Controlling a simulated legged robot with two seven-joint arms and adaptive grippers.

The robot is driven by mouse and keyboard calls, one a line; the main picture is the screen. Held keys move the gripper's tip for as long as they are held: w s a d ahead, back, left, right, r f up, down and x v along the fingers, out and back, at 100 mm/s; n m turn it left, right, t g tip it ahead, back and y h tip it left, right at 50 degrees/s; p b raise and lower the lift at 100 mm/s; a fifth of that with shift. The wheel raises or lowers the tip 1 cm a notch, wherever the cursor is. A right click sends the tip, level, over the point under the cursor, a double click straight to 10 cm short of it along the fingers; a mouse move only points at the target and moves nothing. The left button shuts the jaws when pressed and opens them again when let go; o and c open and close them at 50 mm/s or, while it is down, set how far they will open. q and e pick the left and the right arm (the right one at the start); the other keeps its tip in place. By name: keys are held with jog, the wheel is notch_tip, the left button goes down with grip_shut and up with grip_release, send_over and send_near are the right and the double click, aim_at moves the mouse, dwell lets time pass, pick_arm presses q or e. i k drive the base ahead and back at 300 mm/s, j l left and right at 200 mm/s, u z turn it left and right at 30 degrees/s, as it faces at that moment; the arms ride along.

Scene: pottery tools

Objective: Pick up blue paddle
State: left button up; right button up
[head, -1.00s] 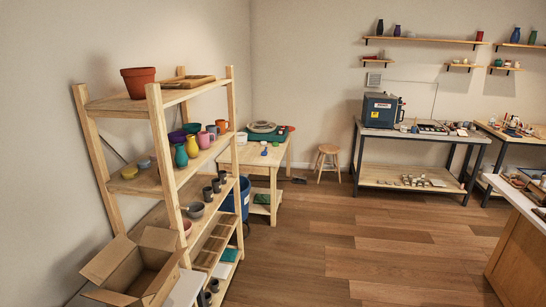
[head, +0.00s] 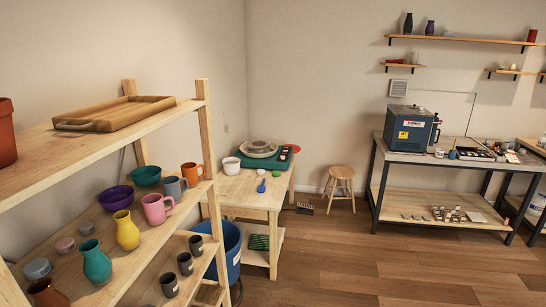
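A small blue object (head: 261,186), which looks like the blue paddle, lies on the low wooden table (head: 239,191) beyond the shelf rack. It is near the table's front right part, just in front of a small green item (head: 276,173). It is small and far off, so its exact shape is hard to tell. Neither of my grippers is in the head view.
A wooden shelf rack (head: 204,130) with mugs, vases and bowls stands close on the left. A pottery wheel (head: 258,149) sits on the low table, with a blue bin (head: 228,250) beside it. A stool (head: 341,186) stands right of it. The floor (head: 350,260) ahead is clear.

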aim_at(261, 189)
jog(key=i+u, duration=0.1)
jog(key=i, duration=0.75)
jog(key=i+l, duration=0.15)
jog(key=i, duration=0.65)
jog(key=i+l+u, duration=0.25)
jog(key=i+l, duration=0.35)
jog(key=i+l+u, duration=0.2)
jog(key=i+l, duration=0.35)
jog(key=l, duration=0.2)
